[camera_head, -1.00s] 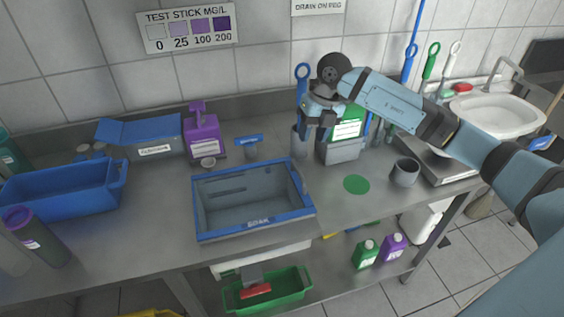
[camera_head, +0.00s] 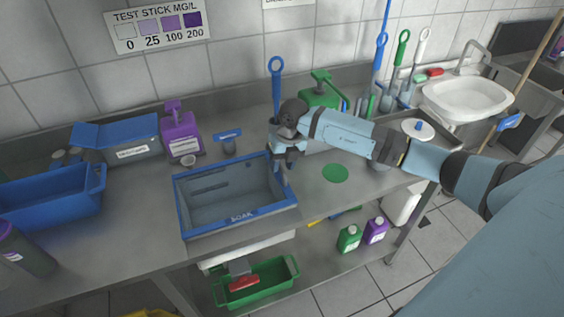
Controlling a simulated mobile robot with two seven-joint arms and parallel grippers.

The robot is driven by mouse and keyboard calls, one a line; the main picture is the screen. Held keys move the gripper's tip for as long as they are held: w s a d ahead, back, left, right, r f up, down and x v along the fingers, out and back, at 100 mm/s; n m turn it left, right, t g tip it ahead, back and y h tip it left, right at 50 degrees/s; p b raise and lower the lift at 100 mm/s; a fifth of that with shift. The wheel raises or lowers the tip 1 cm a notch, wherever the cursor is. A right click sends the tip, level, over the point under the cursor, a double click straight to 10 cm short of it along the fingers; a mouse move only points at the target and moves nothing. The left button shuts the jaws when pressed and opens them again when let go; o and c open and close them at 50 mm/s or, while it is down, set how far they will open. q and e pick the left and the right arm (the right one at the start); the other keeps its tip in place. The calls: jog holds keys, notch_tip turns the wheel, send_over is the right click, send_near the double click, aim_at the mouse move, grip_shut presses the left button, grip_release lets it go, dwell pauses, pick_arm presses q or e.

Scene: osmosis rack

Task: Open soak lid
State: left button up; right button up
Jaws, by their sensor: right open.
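The soak tub (camera_head: 182,205) stands on the steel bench, grey with a blue rim and the word SOAK on its front edge. I see down into its grey interior. I cannot tell whether a clear lid lies across it. My right gripper (camera_head: 287,157) is open, fingers pointing down, over the tub's back right corner. It partly hides that corner, and I cannot tell whether it touches the rim. My left gripper is not in view.
A purple bottle (camera_head: 180,137) and a lidded grey box with a blue top (camera_head: 130,150) stand behind to the left. A blue bin (camera_head: 50,200) is at far left. A green round mark (camera_head: 335,173) lies right of the tub. A sink (camera_head: 466,100) is at far right.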

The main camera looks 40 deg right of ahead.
grip_shut()
